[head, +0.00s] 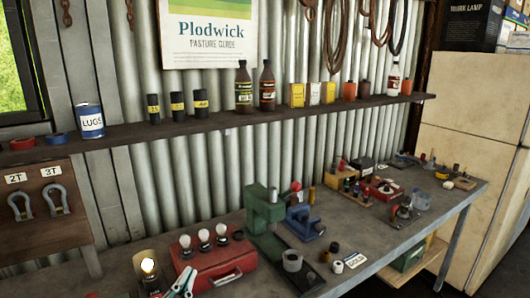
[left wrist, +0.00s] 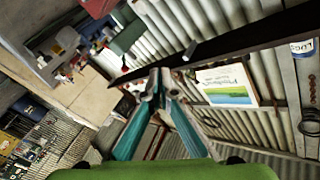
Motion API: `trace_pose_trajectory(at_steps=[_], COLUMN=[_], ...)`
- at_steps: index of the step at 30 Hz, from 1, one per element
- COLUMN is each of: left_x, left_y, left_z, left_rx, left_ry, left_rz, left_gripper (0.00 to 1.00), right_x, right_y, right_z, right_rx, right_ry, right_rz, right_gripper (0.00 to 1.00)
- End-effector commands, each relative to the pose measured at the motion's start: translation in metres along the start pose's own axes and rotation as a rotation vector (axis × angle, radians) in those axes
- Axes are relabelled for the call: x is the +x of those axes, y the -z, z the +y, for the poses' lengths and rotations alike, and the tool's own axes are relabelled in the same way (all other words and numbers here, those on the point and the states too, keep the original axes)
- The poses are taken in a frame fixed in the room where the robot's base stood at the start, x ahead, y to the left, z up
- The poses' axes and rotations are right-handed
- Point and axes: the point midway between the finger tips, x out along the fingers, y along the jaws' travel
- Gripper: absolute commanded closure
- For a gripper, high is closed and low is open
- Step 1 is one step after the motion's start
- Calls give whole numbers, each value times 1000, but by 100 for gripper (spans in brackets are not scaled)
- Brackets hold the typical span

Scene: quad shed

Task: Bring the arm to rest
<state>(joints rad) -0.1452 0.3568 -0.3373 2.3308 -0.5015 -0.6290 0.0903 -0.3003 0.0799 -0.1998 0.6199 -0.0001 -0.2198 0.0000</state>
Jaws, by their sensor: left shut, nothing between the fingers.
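My left gripper (head: 187,272) shows at the bottom edge of the head view, with teal fingers near the front left of the workbench (head: 375,262). Its fingers also show in the middle of the left wrist view (left wrist: 158,82). They come together at the tips and hold nothing. A red box with bulbs (head: 222,266) is just right of the gripper in the head view; I cannot tell the gap between them. My right gripper is in neither view.
A lit bulb on a stand (head: 149,268) is left of the gripper. A green press (head: 264,212) and a blue tool (head: 303,222) stand behind the red box. A wall shelf (head: 215,118) runs above the bench. A pale cabinet (head: 470,125) stands at the right.

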Motion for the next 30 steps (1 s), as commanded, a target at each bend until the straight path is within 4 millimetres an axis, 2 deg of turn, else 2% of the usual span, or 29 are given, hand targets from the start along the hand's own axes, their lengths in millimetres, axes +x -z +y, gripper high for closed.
trace_pose_trajectory(at_steps=[1, 3, 6, 9, 12, 15, 20, 21, 24, 30], left_x=[-13, -36, -79, -124, -166, -204, -263, -270, -260, -254], left_y=[-37, -84, -139, -174, -197, -210, -219, -224, -250, -303], left_z=[9, 24, 51, 76, 97, 115, 138, 144, 162, 202], left_rx=[-67, -147, -242, -313, -366, -408, -465, -471, -463, -458], left_ry=[-22, -59, -126, -193, -258, -317, -414, -430, -431, -443], left_rz=[-138, -318, -558, -749, -903, -1029, -1205, -1233, -1237, -1259], left_gripper=[100, 100, 100, 100, 100, 100, 100, 100, 100, 100], right_x=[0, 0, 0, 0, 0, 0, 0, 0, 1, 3], right_y=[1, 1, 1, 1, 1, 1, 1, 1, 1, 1], right_z=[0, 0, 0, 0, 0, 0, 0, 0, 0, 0], right_rx=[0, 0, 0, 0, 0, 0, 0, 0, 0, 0], right_ry=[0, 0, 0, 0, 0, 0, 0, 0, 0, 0], right_rz=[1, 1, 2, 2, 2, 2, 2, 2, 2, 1], right_gripper=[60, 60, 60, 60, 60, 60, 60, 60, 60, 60])
